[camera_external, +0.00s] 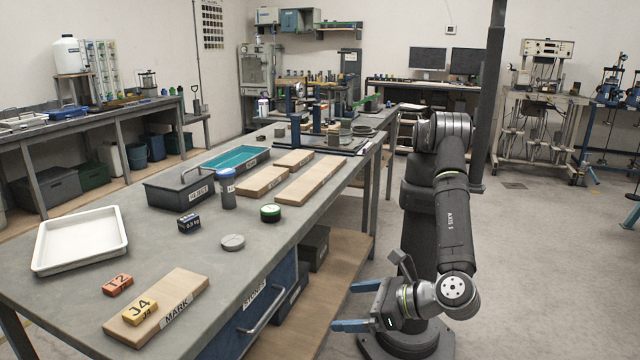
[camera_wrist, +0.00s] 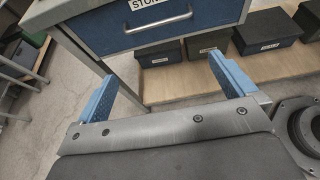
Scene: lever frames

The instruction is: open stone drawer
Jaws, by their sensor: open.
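The stone drawer (camera_external: 238,327) is a blue-fronted drawer under the near end of the workbench, with a bar handle (camera_external: 268,312) and a white label above it. It looks shut. In the wrist view the drawer front (camera_wrist: 195,12) is at the top, with its metal handle (camera_wrist: 158,22) and a partly cut-off label reading "STON". My gripper (camera_external: 350,306) has blue fingers, spread wide and empty. It is to the right of the handle, apart from it. In the wrist view my gripper (camera_wrist: 160,85) has its fingers below and on either side of the handle.
The workbench top (camera_external: 200,250) holds a white tray (camera_external: 118,240), a J4 block on a "MARK" board (camera_external: 185,290), an orange block (camera_external: 118,284) and a blue-capped container (camera_external: 227,190). Labelled dark boxes (camera_wrist: 265,40) stand on the wooden lower shelf (camera_wrist: 185,85). Floor right of the bench is open.

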